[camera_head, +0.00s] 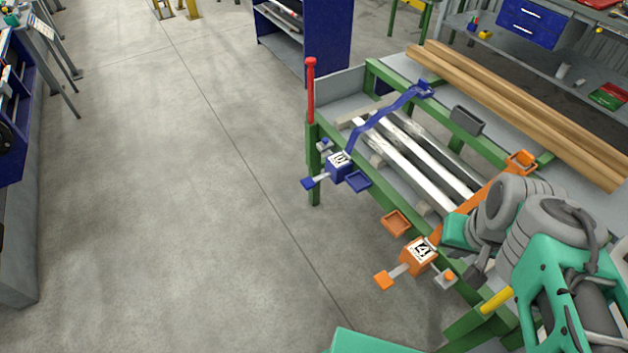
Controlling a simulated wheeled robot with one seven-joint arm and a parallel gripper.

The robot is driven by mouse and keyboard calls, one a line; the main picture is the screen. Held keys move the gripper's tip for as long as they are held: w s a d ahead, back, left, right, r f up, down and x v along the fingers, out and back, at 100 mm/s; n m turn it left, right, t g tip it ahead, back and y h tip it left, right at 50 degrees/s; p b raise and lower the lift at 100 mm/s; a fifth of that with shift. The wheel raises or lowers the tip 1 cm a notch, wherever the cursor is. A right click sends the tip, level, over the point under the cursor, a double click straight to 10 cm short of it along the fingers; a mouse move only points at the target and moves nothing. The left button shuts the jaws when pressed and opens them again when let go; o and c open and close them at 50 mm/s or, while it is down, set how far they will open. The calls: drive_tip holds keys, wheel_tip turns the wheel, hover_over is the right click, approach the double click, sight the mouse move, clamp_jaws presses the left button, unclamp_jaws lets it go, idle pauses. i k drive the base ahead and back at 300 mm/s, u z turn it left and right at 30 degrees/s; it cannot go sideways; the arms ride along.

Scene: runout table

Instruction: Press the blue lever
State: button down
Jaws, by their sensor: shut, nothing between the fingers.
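The blue lever (308,183) is a small blue paddle on a short pale rod. It sticks out to the left from a blue box (340,166) with a black-and-white label, on the near left end of the green-framed table. My gripper (475,273) is at the lower right, small and partly hidden by my arm. It appears shut and empty. It is near the orange box, well to the right of and below the blue lever, not touching it.
An orange box (419,253) with an orange lever (384,280) stands closer to my arm. A zigzag blue arm (390,117) and an orange bar (478,207) cross the table over metal bars (412,160). A red post (311,90) rises at the left corner. Floor on the left is clear.

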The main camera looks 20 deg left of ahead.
sight(308, 183)
drive_tip(key=u, duration=0.55)
drive_tip(key=k, duration=0.65)
drive_tip(key=u, duration=1.2)
drive_tip(key=i, duration=1.05)
drive_tip(key=z, duration=0.65)
drive_tip(key=i, duration=0.65)
drive_tip(key=z, duration=0.65)
